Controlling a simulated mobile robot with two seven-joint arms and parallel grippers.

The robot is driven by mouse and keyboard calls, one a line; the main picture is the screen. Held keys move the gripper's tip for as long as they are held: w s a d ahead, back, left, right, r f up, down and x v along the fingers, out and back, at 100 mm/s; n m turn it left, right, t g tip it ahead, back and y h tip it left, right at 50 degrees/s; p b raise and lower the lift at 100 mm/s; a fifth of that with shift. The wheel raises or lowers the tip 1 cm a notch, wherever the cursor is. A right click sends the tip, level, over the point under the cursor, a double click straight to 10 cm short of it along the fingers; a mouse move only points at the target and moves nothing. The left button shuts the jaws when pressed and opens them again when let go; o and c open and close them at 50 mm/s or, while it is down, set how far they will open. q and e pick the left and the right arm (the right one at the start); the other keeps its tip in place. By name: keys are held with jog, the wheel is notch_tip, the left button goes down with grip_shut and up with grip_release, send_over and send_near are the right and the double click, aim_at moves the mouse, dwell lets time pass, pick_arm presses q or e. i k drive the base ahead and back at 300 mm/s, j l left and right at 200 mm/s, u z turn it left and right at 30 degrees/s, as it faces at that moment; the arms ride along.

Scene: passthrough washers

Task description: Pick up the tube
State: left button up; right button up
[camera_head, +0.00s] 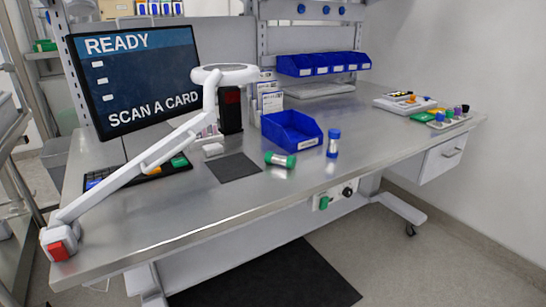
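A tube with a green cap and green band (280,160) lies on its side on the steel table (350,200), just in front of a blue open bin (291,129). A second tube with a blue cap (333,143) stands upright to its right, apart from it. Neither of my grippers shows in the camera_head view, and nothing is touching either tube.
A white jointed lamp (150,160) spans the table's left side. A monitor (134,75), keyboard (140,177) and dark mat (233,167) are at left. The table's front and right middle are clear.

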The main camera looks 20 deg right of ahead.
aim_at(289, 162)
jog(key=i+l+u, duration=0.15)
jog(key=l, duration=0.35)
jog(key=l+u, duration=0.15)
jog(key=l, duration=0.35)
jog(key=i+l+u, duration=0.1)
jog(key=l, duration=0.45)
jog(key=i+l, duration=0.1)
jog(key=l, duration=1.05)
jog(key=i+l+u, duration=0.1)
jog(key=l, duration=1.05)
